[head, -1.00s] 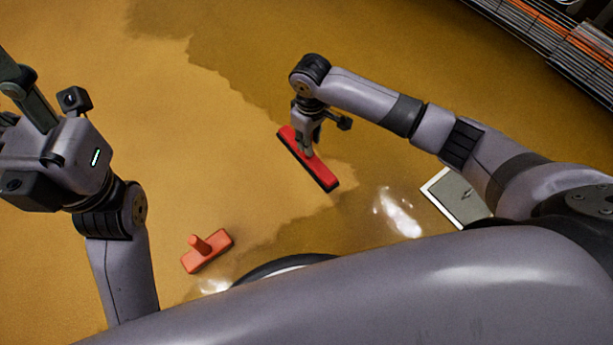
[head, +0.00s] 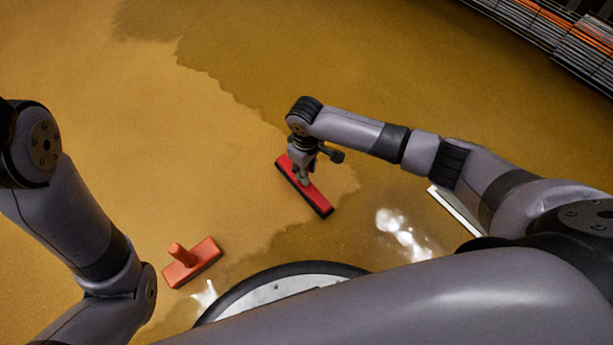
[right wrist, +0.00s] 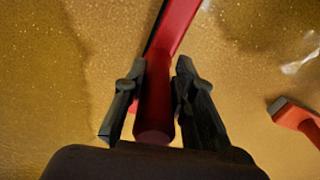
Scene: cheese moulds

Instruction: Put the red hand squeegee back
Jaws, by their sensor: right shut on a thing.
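My right gripper (head: 302,180) is shut on the handle of the red hand squeegee (head: 318,202). The squeegee has a long red head with a dark edge and hangs head-down, slanting from upper left to lower right. In the right wrist view its round red handle (right wrist: 154,105) stands between the two fingers (right wrist: 160,70), with the head beyond. I cannot tell how high the head is above the floor. My left gripper is out of view; only links of that arm show at left.
An orange-red squeegee-like tool (head: 193,264) lies on the floor at lower left, handle up. A pale-edged flat item (head: 455,210) is partly hidden behind my right arm. A rack with grey and orange slats (head: 560,40) stands at top right. The wet ochre floor (head: 200,130) is otherwise clear.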

